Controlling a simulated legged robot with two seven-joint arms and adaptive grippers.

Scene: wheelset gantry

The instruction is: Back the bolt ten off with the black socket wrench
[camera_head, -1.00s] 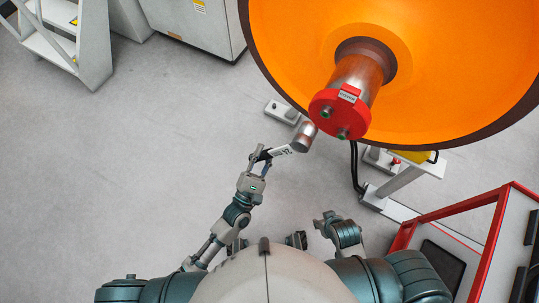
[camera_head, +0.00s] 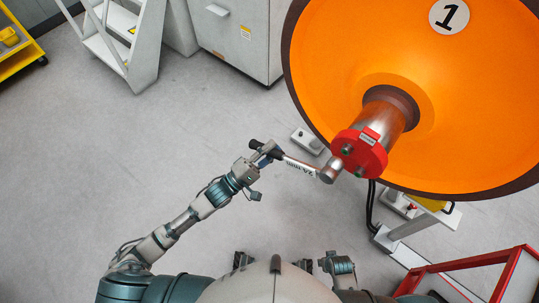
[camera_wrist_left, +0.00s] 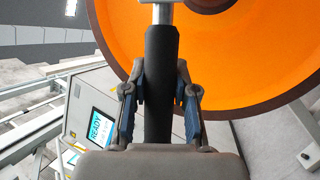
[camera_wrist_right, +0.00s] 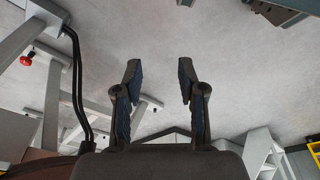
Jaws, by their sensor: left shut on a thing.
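My left gripper (camera_head: 264,153) is shut on the black handle of the socket wrench (camera_head: 300,165). The handle (camera_wrist_left: 161,85) also stands between the fingers in the left wrist view. The wrench's pale shaft reads 24 mm, and its silver socket (camera_head: 331,171) lies by the lower left edge of the red axle-end cap (camera_head: 359,154). I cannot tell whether they touch. Two green-marked bolt heads (camera_head: 347,149) show on the cap; their numbers are not legible. My right gripper (camera_wrist_right: 158,82) is open and empty, away from the cap, facing the floor.
The large orange wheel (camera_head: 430,100) stands behind the cap. Below it are a grey stand (camera_head: 410,225) with black cables and a red-framed unit (camera_head: 470,265). White steps (camera_head: 125,45) and a grey cabinet (camera_head: 240,35) stand at the back. The floor at left is clear.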

